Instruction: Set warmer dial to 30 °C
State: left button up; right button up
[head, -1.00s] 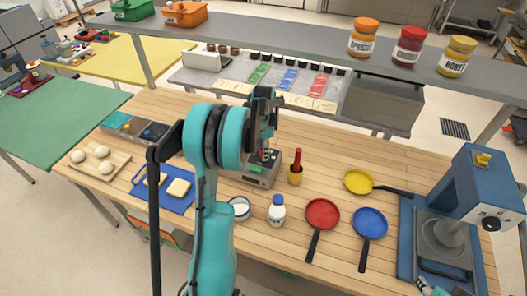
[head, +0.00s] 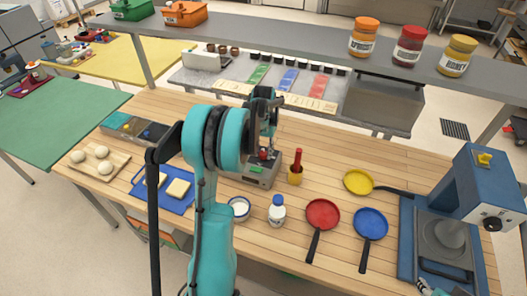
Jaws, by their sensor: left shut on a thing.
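The warmer looks to be the small grey box (head: 262,178) with a green patch on its front, standing on the wooden table beyond my left arm. A red dial (head: 264,155) shows on its top. My left gripper (head: 266,150) points down over the box and is shut on the dial. The fingers partly hide the dial, and I cannot read its setting or any scale. Part of my right arm's end (head: 432,289) shows at the bottom right edge; its fingers cannot be made out.
A yellow cup with a red handle (head: 295,178) stands close to the right of the box. A blue press (head: 478,195) stands at the right. A shelf with jars crosses behind.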

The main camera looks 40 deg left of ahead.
aim_at(263, 153)
pick_arm(q)
jog(key=n, duration=1.2)
jog(key=shift+n, duration=0.3)
dwell(0.3)
jog(key=o, duration=1.2)
jog(key=shift+c, duration=0.2)
jog(key=shift+r, duration=0.15)
notch_tip(263, 153, up, 12)
